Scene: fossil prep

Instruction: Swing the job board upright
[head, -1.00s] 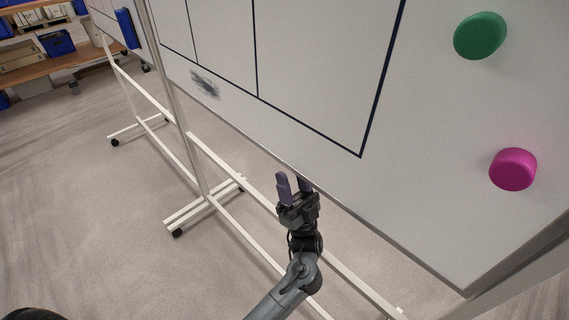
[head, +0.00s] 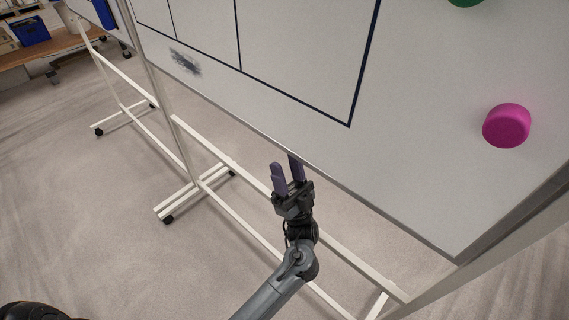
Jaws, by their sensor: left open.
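The job board (head: 420,160) is a large white panel with dark ruled lines, filling the upper right of the head view. It looks tilted in its wheeled white frame. Its grey lower edge (head: 352,199) runs down to the right. My left gripper (head: 286,170) is open, with its purple fingers pointing up at this lower edge. One finger overlaps the edge in the picture; I cannot tell whether it touches. Nothing shows between the fingers. My right gripper is not in view.
A magenta magnet (head: 507,126) and a partly cut-off green magnet (head: 464,2) sit on the board, with a dark smudge (head: 185,62) at left. The frame's white rails (head: 248,232) and castered foot (head: 190,200) stand below. A second wheeled stand and shelving are at upper left.

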